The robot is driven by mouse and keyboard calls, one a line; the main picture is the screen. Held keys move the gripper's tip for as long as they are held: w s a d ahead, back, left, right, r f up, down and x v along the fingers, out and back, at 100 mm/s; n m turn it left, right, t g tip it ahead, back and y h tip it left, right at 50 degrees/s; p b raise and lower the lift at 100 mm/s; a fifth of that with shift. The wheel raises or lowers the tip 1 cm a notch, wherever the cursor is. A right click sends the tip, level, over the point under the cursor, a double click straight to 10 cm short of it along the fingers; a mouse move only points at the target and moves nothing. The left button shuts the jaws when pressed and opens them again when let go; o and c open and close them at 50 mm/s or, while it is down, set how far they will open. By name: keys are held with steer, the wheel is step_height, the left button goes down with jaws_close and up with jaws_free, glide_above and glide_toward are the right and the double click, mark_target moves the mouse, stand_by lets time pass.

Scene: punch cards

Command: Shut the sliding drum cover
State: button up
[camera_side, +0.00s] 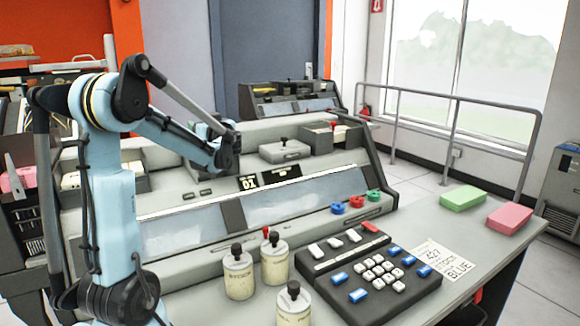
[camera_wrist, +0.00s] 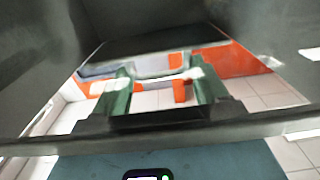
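A grey block with a black knob (camera_side: 284,151) sits on top of the punch machine, in its middle. It looks like the drum cover, but I cannot tell for sure. Right of it is a grey open-topped box (camera_side: 316,143) with a red knob at its edge. My gripper (camera_side: 226,160) is a dark shape above the machine top, left of the knobbed block and apart from it. In the wrist view two green fingers (camera_wrist: 162,85) stand apart with nothing held between them. The cover cannot be made out in the wrist view.
Three cream canisters with black knobs (camera_side: 275,262) stand at the front, left of the dark keypad (camera_side: 370,270). Green (camera_side: 463,198) and pink (camera_side: 509,218) blocks lie at the desk's right. Red, blue and green knobs (camera_side: 355,202) line the machine's front ledge.

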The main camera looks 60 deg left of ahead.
steer(key=shift+w, duration=0.15)
steer(key=c, duration=0.6)
steer(key=d, duration=0.8)
steer(key=shift+w+d, duration=0.1)
steer(key=shift+d, duration=0.15)
steer(key=o, duration=1.2)
steer(key=shift+o, duration=0.2)
steer(key=d, duration=1.2)
steer(key=shift+d, duration=0.1)
